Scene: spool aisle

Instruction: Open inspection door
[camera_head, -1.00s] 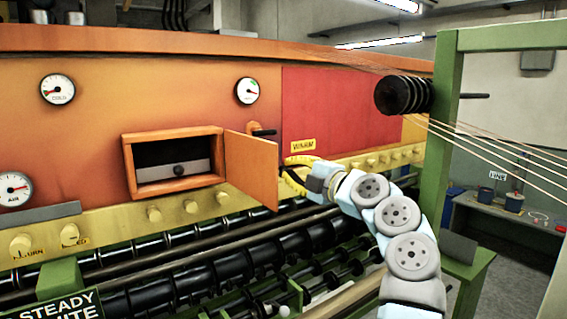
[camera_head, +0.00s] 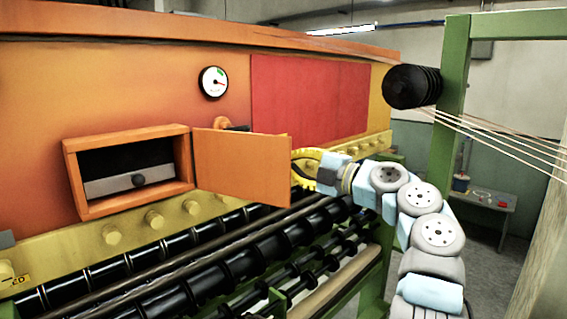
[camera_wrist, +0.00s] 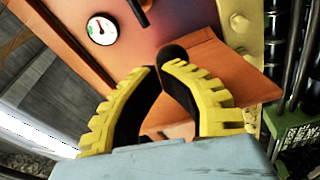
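The inspection door (camera_head: 242,165) is an orange panel hinged at the right side of a framed opening (camera_head: 129,211) in the orange machine. It stands swung well out from the opening, with a dark interior in view. My gripper (camera_head: 294,160) is at the door's free right edge, its yellow fingers partly hidden behind the panel. In the wrist view, the ribbed yellow fingers (camera_wrist: 160,68) come together at their black tips, with nothing seen held between them. The door panel (camera_wrist: 238,78) lies just beyond the right finger; whether they touch is unclear.
Yellow knobs (camera_head: 154,220) and black rollers (camera_head: 235,247) run below.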

